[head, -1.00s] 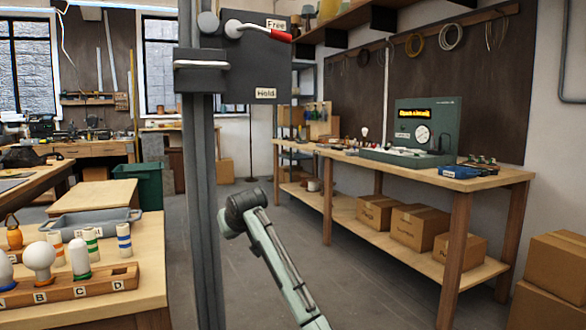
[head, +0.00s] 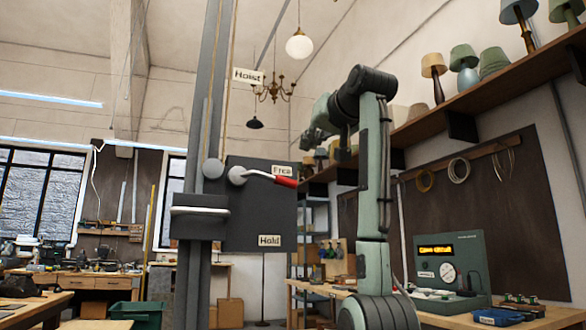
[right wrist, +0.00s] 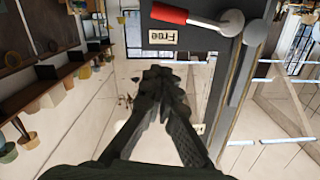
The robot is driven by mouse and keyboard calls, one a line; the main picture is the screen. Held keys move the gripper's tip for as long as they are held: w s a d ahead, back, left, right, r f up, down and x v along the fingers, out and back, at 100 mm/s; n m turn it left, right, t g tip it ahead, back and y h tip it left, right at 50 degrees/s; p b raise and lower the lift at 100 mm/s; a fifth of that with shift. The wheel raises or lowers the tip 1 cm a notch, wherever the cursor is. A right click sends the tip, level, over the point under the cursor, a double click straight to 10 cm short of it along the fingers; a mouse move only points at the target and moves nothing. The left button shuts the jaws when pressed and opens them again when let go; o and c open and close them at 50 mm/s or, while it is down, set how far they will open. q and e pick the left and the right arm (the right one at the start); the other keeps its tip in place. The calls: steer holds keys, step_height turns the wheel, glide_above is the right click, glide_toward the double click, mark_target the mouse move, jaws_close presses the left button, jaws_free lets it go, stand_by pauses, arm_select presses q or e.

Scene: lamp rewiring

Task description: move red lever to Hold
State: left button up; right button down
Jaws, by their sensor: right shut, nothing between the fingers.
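The red lever (head: 286,182) is on a dark panel (head: 250,215) on the grey post. Its metal arm runs right from a round pivot, and the red grip lies just below the Free label (head: 282,170). The Hold label (head: 269,240) is lower on the panel. In the right wrist view the red grip (right wrist: 170,14) and Free label (right wrist: 162,37) show at the top, beyond the fingers. My right gripper (right wrist: 162,75) is shut and empty, apart from the lever. In the head view my right arm rises right of the panel, its hand up and right of the lever. My left gripper is out of view.
A Hoist label (head: 248,76) is up the post. A shelf with lamps (head: 480,95) runs along the right wall. A workbench with a green test box (head: 452,262) stands at right. Pendant lamps (head: 299,45) hang behind.

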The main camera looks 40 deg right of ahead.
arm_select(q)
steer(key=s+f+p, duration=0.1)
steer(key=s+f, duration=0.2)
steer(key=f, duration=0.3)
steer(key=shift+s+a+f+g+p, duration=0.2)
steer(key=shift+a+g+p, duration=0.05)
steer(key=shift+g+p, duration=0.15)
arm_select(e)
steer(key=w+d+f, duration=0.1)
steer(key=w+f, duration=0.3)
steer(key=w, duration=0.3)
steer(key=shift+w, duration=0.4)
steer(key=shift+f, duration=0.15)
